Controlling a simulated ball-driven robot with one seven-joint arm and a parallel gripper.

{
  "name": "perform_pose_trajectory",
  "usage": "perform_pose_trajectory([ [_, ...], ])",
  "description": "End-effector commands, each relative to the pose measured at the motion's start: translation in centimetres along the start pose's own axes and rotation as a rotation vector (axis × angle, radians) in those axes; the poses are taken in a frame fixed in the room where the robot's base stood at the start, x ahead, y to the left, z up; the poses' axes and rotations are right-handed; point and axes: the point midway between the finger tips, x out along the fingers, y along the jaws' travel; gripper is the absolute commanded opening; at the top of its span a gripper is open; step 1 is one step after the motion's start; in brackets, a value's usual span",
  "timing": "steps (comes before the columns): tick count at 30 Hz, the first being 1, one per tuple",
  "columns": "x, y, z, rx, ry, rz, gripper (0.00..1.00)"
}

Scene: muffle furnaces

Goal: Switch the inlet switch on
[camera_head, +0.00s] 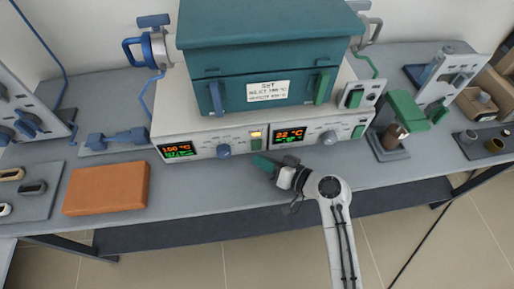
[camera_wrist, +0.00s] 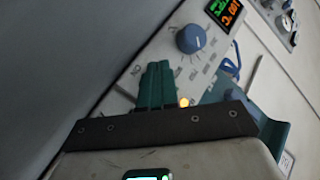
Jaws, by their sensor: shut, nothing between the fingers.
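The furnace (camera_head: 260,70) is a teal box on a pale base with a control panel along its front. The left part of the panel has an orange and green display (camera_head: 178,150) and a blue knob (camera_head: 223,151). To their right are a lit yellow lamp (camera_head: 256,134) and a small green switch (camera_head: 256,145). My gripper (camera_head: 263,161) is at the panel's front, just below this switch; its teal fingers (camera_wrist: 156,82) are shut and empty. In the wrist view, the blue knob (camera_wrist: 190,39) is beyond the fingertips and the lamp (camera_wrist: 184,102) is beside them. The switch appears hidden behind my fingers; its position is unclear.
The right display (camera_head: 290,134), a pale knob (camera_head: 328,137) and another green switch (camera_head: 358,131) are further right. An orange-brown block (camera_head: 106,188) lies on the grey bench at left. A green device (camera_head: 407,110) stands at right. The bench front between block and gripper is clear.

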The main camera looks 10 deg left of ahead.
Motion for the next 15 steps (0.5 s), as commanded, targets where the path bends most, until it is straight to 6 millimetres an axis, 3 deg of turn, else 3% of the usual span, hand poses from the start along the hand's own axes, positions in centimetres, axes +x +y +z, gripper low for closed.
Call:
perform_pose_trajectory([
  [8,-0.1,-0.1,0.0,0.0,0.0,0.0,0.0],
  [15,-1.5,-1.1,0.9,0.001,0.0,0.0,0.0],
])
